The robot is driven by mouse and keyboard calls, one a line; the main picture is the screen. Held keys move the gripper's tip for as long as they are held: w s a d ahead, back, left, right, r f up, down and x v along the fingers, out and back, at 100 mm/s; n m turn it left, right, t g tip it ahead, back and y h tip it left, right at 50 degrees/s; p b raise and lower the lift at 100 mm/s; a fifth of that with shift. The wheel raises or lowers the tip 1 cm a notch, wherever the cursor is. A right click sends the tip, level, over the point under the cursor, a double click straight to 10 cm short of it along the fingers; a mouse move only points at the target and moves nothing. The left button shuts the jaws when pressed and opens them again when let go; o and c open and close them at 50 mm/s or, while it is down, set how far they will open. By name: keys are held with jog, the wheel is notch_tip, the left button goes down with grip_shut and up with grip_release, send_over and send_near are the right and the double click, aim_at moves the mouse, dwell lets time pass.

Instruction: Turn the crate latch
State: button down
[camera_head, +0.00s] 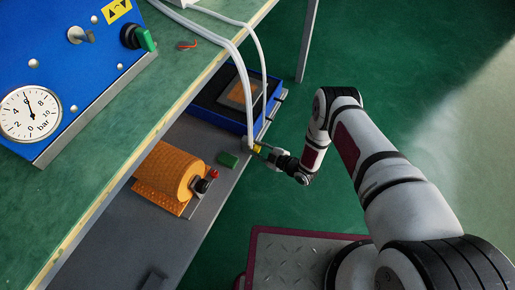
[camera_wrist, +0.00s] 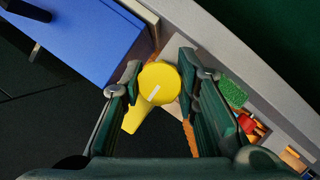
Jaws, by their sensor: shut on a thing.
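The crate latch (camera_wrist: 160,78) is a round yellow knob with a short white diagonal mark and a yellow arm pointing to the lower left in the wrist view. My gripper (camera_wrist: 158,72) is shut on the latch knob, one finger on each side. In the head view my gripper (camera_head: 265,151) reaches in at the shelf's front edge.
The grey lower shelf (camera_head: 110,240) lies under a green bench top (camera_head: 200,75). A green block (camera_head: 228,160) and an orange roll (camera_head: 165,172) are near the gripper. White hoses (camera_head: 242,80) hang close by. The green floor (camera_head: 400,60) is open at right.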

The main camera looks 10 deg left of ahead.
jog(key=shift+d+f, duration=0.1)
jog(key=shift+d, duration=0.05)
dwell(0.3)
jog(key=c, duration=1.2)
grip_release()
jog(key=shift+w, duration=0.1)
jog(key=shift+c, duration=0.2)
jog(key=v, duration=1.2)
